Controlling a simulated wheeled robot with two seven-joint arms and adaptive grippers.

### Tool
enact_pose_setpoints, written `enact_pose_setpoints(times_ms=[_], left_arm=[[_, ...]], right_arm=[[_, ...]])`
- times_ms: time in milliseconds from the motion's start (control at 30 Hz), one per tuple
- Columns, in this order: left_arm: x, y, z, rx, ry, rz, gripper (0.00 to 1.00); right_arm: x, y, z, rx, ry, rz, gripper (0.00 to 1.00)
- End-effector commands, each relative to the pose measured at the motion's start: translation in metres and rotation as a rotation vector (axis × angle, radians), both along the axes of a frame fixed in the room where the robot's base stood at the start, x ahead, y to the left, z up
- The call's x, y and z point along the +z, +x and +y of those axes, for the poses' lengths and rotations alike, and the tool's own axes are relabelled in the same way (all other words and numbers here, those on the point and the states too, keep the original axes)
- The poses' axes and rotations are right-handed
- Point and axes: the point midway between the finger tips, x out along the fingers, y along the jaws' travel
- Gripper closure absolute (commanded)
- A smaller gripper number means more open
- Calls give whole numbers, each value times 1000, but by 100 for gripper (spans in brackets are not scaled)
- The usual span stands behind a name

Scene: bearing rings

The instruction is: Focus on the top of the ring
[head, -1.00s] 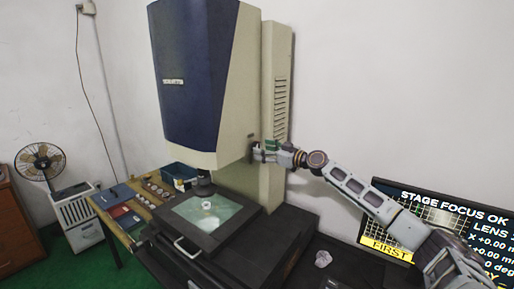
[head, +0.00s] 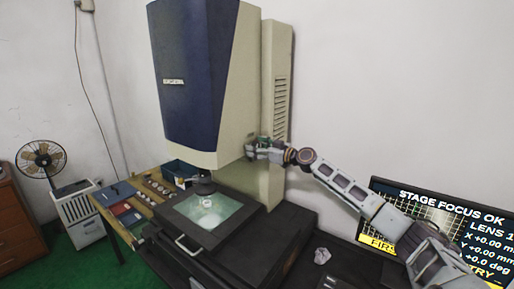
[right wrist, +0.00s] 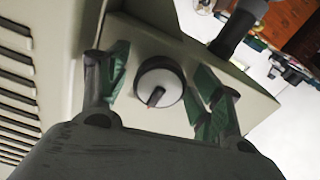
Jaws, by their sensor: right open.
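A small pale ring (head: 207,203) lies on the lit glass stage (head: 228,211) of the measuring machine, just below its lens (head: 204,186). My right gripper (head: 251,149) is at the lower right side of the machine's head (head: 205,80). The right wrist view shows a round knob (right wrist: 160,84) with a white face and a dark pointer bar. The green-padded fingers of my right gripper (right wrist: 158,92) are open, one on each side of the knob, with gaps visible. My left gripper is not in view.
A monitor (head: 440,225) at the right reads "STAGE FOCUS OK" and "LENS 1", partly hidden by my right arm. A side table holds a blue bin (head: 180,171), flat cases (head: 118,195) and several small rings.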

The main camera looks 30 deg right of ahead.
Motion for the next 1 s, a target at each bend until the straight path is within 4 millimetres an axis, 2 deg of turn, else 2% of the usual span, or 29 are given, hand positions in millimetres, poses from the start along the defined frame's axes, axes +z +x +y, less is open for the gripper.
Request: enact_pose_setpoints(times_ms=[133, 500, 1000], left_arm=[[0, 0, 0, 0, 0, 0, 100], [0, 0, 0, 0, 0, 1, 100], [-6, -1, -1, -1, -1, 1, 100]], right_arm=[[0, 0, 0, 0, 0, 0, 35], [0, 0, 0, 0, 0, 0, 81], [-1, 0, 0, 0, 43, 18, 81]])
